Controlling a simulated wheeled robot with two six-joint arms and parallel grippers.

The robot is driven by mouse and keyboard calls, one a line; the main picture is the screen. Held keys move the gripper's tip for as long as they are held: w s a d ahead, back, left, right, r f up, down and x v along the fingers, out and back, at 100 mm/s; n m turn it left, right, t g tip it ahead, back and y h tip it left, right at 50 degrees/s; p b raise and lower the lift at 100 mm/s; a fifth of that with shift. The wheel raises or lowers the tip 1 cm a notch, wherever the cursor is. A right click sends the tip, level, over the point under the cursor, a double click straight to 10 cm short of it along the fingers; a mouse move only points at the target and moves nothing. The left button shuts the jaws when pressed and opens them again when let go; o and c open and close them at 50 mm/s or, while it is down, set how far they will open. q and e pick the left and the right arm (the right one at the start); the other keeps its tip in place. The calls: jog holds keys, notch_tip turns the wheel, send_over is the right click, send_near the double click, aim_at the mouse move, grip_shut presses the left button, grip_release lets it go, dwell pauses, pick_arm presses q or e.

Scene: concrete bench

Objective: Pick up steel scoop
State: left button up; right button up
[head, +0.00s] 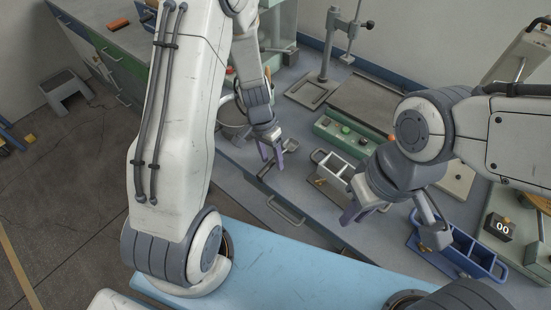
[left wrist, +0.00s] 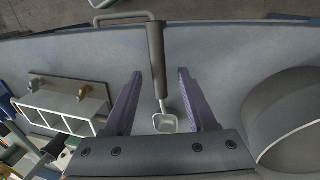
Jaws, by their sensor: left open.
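The steel scoop (left wrist: 165,122) lies on the grey bench top, with its small square bowl and thin shaft between my left gripper's fingers in the left wrist view. Its dark handle (left wrist: 156,60) points away toward the bench edge. My left gripper (left wrist: 155,100) is open, with a purple finger on each side of the scoop and clear gaps between. In the head view my left gripper (head: 271,160) is low over the bench by the scoop, which is partly hidden there. My right gripper (head: 365,212) hangs to the right and looks open and empty.
A white divided holder (head: 334,168) stands right of the scoop, and a round grey pan (head: 234,133) is on its left. A drawer handle (head: 286,210) sticks out of the bench front. A blue tray (head: 466,252) and green button box (head: 345,136) are farther right.

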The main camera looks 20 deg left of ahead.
aim_at(273, 160)
pick_arm(q)
grip_shut()
jog(key=shift+w+r, duration=0.1)
jog(key=shift+r, duration=0.35)
jog(key=r, duration=0.3)
jog(key=shift+d+r, duration=0.3)
jog(key=shift+r, duration=0.05)
jog(key=s+d+r, duration=0.3)
jog(key=d+r, duration=0.3)
jog(key=d, duration=0.4)
jog(key=shift+s+d+r+b, duration=0.15)
jog(key=shift+d+r+b, duration=0.1)
jog(key=shift+d+b, duration=0.1)
